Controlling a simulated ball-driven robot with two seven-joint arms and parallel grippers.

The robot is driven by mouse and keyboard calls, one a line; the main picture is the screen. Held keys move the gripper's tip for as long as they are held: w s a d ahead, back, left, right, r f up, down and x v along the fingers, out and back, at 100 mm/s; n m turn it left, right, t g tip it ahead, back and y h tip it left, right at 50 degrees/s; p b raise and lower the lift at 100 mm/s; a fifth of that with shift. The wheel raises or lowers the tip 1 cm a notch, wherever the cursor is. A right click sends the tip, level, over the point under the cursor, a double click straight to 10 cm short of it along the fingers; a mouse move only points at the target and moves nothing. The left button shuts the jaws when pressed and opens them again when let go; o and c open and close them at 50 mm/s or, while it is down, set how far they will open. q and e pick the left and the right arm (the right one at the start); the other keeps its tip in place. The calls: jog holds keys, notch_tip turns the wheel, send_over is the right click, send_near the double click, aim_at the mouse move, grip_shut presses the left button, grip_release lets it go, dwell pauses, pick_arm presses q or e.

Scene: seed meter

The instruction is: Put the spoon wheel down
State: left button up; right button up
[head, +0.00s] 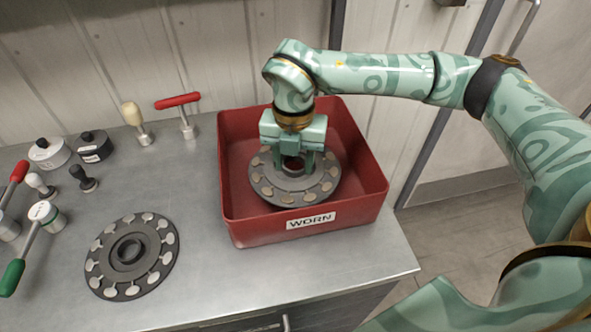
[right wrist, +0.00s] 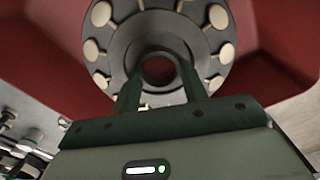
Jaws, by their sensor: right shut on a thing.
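A dark grey spoon wheel with tan discs around its rim (head: 266,187) is inside the red bin labelled WORN (head: 352,205). My right gripper (head: 294,168) points down over it and is shut on its central hub. In the right wrist view the wheel (right wrist: 122,77) fills the upper middle, with the two fingers (right wrist: 160,85) on either side of the hub. Whether the wheel touches the bin floor cannot be told. A second dark wheel with pale discs (head: 101,271) lies flat on the bench left of the bin. My left gripper is not in view.
The steel bench (head: 205,262) is clear in front of the bin. A red T-handle tool (head: 185,115), a cream-knobbed tool (head: 136,121), small knobs and green- and red-handled tools stand at the left. A wall runs behind.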

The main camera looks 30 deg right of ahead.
aim_at(296, 174)
jog(key=f, duration=0.3)
jog(key=shift+d+b, duration=0.25)
jog(key=shift+b, duration=0.15)
jog(key=shift+f, duration=0.35)
jog(key=shift+f, duration=0.55)
jog(key=o, duration=1)
jog(key=shift+c, duration=0.2)
jog(key=shift+r, duration=0.1)
notch_tip(296, 174, up, 13)
jog(key=p, duration=0.2)
